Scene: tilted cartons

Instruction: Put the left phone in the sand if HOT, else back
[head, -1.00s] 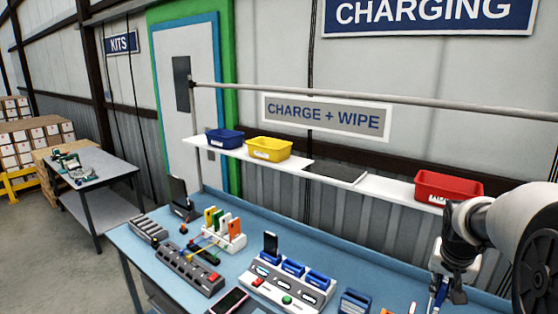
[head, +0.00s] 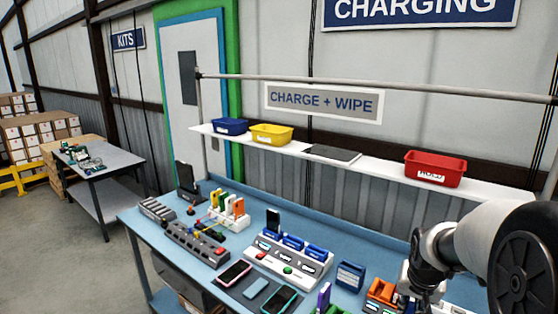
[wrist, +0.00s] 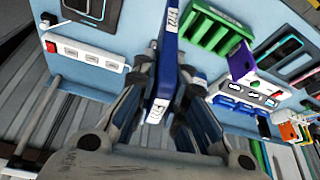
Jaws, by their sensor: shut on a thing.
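A dark phone (head: 273,221) stands upright in the left slot of the white and blue charging dock (head: 258,262) in the head view. The dock's small displays are too small to read. A pink-edged phone (head: 234,271) and a teal-edged phone (head: 281,300) lie on the bench in front of the dock. My gripper (wrist: 168,78) is shut on a slim blue thing with white lettered labels (wrist: 166,48) in the wrist view; the lettering is unclear. In the head view my wrist hides most of the fingers. I see no sand.
The blue bench carries a grey strip (head: 195,244), a rack of coloured cards (head: 229,211) and a small blue rack (head: 350,275). A shelf behind holds blue (head: 230,126), yellow (head: 271,134) and red (head: 435,168) bins. A green rack (wrist: 208,28) shows in the wrist view.

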